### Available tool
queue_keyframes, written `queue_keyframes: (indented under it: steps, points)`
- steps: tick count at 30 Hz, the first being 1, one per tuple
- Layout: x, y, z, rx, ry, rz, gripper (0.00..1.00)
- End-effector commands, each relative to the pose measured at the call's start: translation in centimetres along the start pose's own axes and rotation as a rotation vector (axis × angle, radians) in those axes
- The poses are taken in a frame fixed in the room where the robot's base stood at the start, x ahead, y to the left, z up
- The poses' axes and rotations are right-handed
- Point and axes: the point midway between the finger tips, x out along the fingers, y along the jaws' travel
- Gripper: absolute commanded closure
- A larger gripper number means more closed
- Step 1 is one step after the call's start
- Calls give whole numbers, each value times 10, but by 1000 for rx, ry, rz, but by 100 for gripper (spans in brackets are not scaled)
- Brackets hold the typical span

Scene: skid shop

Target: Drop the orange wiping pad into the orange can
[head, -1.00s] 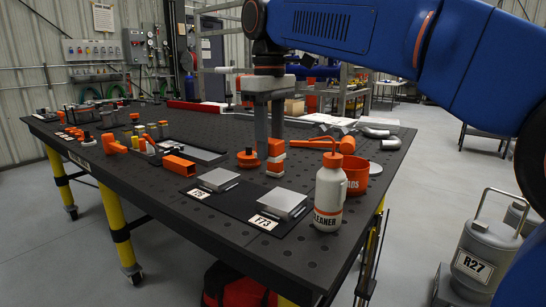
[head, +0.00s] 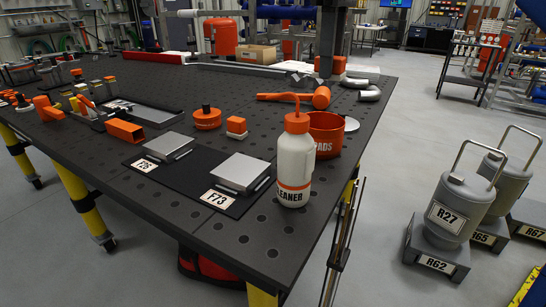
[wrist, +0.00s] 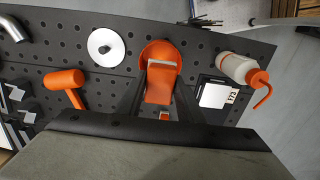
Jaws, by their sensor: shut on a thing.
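My gripper (wrist: 160,98) is shut on an orange wiping pad (wrist: 159,84) in the wrist view. The pad sits between the two dark fingers. The orange can (wrist: 150,50), open at the top, shows just beyond the pad, and the pad covers part of it. The height of the pad over the can cannot be told. In the head view the can (head: 327,133), marked "PADS", stands near the table's right edge, partly behind the white bottle. Another orange and white pad (head: 236,126) lies on the table.
The white cleaner bottle (head: 295,165) with an orange spout stands close in front of the can. An orange mallet (head: 320,98) and a round metal lid (head: 351,124) lie behind it. Two metal plates (head: 240,172) lie on a black mat to the left.

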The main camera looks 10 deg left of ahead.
Motion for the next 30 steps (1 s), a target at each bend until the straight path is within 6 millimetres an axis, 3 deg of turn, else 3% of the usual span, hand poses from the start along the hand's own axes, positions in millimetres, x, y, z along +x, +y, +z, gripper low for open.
queue_keyframes:
  steps: [7,21,30]
  points:
    - [3,-1,0,-17,-1,-1,84]
    - [48,-1,0,-16,-1,-1,84]
    - [57,-1,0,-16,0,0,84]
